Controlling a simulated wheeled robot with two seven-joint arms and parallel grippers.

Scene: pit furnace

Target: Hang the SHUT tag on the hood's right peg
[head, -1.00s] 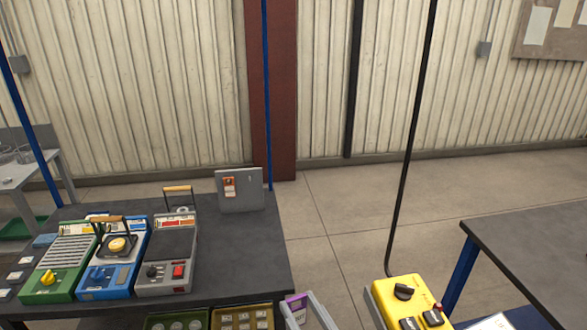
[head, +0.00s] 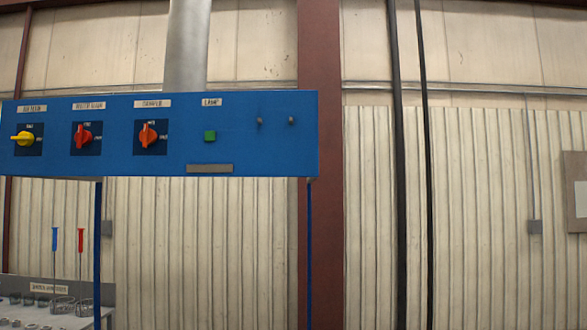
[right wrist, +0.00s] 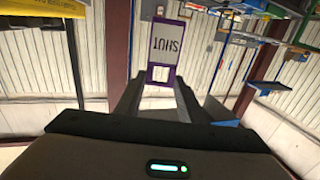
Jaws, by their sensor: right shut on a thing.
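The SHUT tag (right wrist: 166,44) is white and grey with a purple border, and its lettering is upside down in the right wrist view. My right gripper (right wrist: 157,88) is shut on the tag's purple-framed end. The blue hood (head: 235,150) fills the upper left of the head view. Two small dark pegs stick out at the right of its face, the left peg (head: 260,121) and the right peg (head: 291,120). Both pegs look bare. Neither gripper shows in the head view, and my left gripper is out of sight.
Black hanging cables (head: 426,180) run down right of the hood.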

